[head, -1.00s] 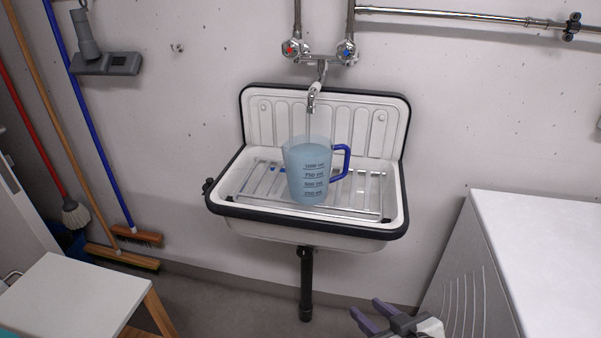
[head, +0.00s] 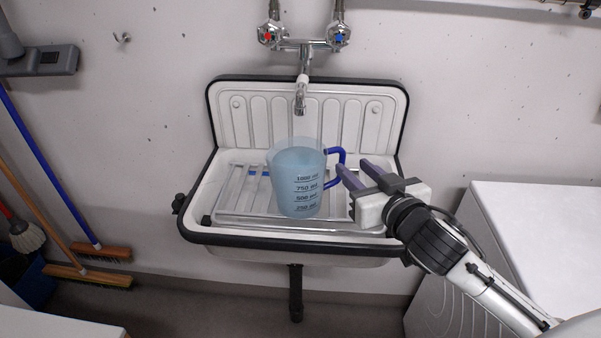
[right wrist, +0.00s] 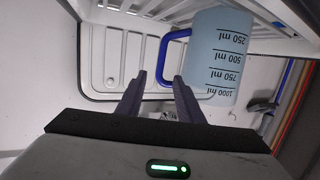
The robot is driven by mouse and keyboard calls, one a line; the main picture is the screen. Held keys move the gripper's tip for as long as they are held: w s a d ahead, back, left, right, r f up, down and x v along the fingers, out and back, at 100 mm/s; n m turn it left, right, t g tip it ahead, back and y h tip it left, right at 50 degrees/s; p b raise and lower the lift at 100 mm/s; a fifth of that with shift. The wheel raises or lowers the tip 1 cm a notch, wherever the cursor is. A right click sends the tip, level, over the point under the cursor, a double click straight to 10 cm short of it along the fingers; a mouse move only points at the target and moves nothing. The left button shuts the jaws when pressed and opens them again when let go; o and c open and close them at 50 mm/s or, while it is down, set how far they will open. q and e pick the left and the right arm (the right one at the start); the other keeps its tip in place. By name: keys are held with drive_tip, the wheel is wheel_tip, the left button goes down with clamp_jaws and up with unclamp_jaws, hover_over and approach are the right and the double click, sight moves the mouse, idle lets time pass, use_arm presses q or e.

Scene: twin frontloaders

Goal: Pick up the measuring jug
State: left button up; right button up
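The translucent blue measuring jug (head: 297,180) stands upright on the sink's rack below the tap, with its dark blue handle (head: 338,158) towards the right. Black volume marks show on its side, and it looks filled with bluish liquid. My right gripper (head: 354,168) is open just right of the handle, its purple fingers pointing at it. In the right wrist view the jug (right wrist: 217,60) appears upside down, with the handle (right wrist: 176,42) just beyond the open fingertips (right wrist: 159,77). Nothing is between the fingers. My left gripper is out of view.
The white sink (head: 225,222) has a dark rim and a high back panel. The tap (head: 300,98) hangs above the jug. A white cabinet (head: 530,225) stands at the right, beside my right arm. Brooms (head: 100,252) lean at the left.

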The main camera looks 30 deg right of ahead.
sight(344, 157)
drive_tip(key=x, duration=0.7)
drive_tip(key=shift+w, duration=0.1)
clamp_jaws()
drive_tip(key=shift+r, duration=0.35)
